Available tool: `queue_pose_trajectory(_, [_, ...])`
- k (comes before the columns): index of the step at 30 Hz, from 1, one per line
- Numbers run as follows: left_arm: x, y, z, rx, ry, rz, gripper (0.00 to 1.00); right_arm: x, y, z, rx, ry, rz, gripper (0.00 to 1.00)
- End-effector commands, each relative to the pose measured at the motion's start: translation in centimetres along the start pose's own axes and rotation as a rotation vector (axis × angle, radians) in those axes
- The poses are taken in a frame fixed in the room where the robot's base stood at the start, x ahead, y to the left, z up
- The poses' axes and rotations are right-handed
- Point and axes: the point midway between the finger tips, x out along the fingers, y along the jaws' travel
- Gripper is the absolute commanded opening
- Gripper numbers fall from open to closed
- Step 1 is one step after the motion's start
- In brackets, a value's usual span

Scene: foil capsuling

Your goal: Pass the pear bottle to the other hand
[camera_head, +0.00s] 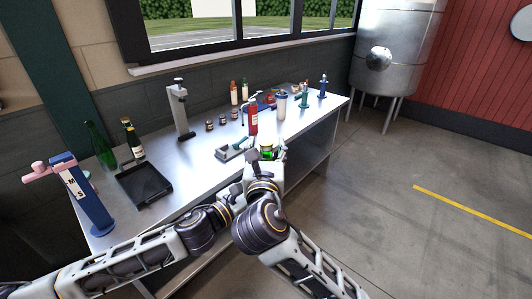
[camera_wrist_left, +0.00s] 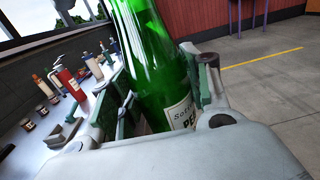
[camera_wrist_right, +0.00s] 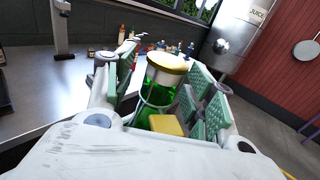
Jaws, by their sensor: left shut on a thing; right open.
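The pear bottle (camera_wrist_left: 163,60) is green glass with a white label partly reading "PE". In the left wrist view it stands between the fingers of my left gripper (camera_wrist_left: 160,95), which is shut on it. In the right wrist view green glass with a gold round end (camera_wrist_right: 168,62) lies between the spread green-padded fingers of my right gripper (camera_wrist_right: 160,90), which is open around it. I cannot tell whether the pads touch it. In the head view the grippers meet near the table's front edge, and only a small green part of the bottle (camera_head: 268,153) shows.
The metal table (camera_head: 190,165) bears a black tray (camera_head: 158,188), a blue stand (camera_head: 88,200), another green bottle (camera_head: 100,146), a dark bottle (camera_head: 132,140), a tall press (camera_head: 180,110) and a red bottle (camera_head: 252,119). A steel tank (camera_head: 390,55) stands behind. Floor to the right is clear.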

Motion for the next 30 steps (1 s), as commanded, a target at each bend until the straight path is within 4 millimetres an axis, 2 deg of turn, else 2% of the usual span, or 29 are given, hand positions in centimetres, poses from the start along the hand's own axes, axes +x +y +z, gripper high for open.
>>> queue_pose_trajectory(4, [0.01,-0.02,0.15,0.001,-0.003,-0.001,0.09,-0.01,0.00,0.02,0.000,0.000,0.000,0.55])
queue_pose_trajectory(5, [0.01,-0.02,0.15,0.001,-0.003,-0.001,0.09,-0.01,0.00,0.02,0.000,0.000,0.000,0.52])
queue_pose_trajectory(17, [0.01,-0.04,0.15,0.001,-0.003,-0.001,0.09,-0.04,0.04,0.02,0.000,0.000,0.001,0.01])
queue_pose_trajectory(19, [0.01,-0.05,0.15,0.001,-0.003,-0.001,0.09,-0.05,0.04,0.02,0.000,0.000,0.001,0.00])
queue_pose_trajectory(20, [0.01,-0.05,0.15,0.001,-0.003,-0.001,0.50,-0.06,0.03,0.15,0.002,-0.003,0.001,0.00])
queue_pose_trajectory(25, [0.01,-0.03,0.10,0.000,-0.002,-0.001,0.72,-0.05,0.02,0.14,0.001,-0.003,0.001,0.00])
queue_pose_trajectory(30, [0.00,-0.02,0.05,0.000,-0.001,0.000,0.73,-0.04,0.00,0.14,0.001,-0.003,0.000,0.00])
